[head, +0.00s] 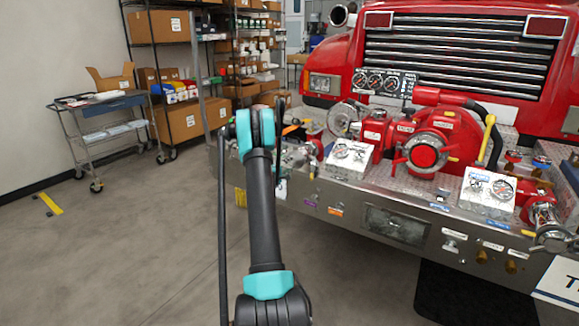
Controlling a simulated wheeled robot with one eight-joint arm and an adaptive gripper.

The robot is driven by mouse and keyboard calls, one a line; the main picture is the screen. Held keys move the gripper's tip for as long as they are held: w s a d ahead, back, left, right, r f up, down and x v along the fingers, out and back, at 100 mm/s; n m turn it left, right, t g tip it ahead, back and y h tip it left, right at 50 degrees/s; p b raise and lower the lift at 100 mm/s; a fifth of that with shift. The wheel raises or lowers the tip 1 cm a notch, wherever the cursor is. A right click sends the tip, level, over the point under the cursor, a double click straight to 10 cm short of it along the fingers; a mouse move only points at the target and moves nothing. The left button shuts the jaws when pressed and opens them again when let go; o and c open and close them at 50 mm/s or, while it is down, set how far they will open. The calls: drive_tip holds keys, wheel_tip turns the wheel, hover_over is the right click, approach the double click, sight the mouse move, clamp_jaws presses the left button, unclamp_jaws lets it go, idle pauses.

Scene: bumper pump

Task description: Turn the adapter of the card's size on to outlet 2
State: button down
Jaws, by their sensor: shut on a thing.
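The red pump (438,128) sits on the fire truck's bumper, with a large round red cap (425,153) at its front. A round silver fitting (341,119) is at its left. Another silver fitting (551,238) is at the bumper's right end. I cannot tell which is outlet 2, as the labels are too small to read. Small red and silver fittings (514,156) stand at the right of the deck. No card or adapter can be made out for certain. My arm rises in front of the bumper's left end; my gripper is hidden beyond its upper joint.
A yellow-handled lever (489,128) rises beside the pump. A steel cart (103,125) and shelves with boxes (160,27) stand at the left.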

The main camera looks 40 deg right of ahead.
drive_tip(key=shift+x, duration=1.4)
idle(1.4)
drive_tip(key=m, duration=0.4)
drive_tip(key=shift+m, duration=0.6)
drive_tip(key=m, duration=0.3)
drive_tip(key=shift+m, duration=1)
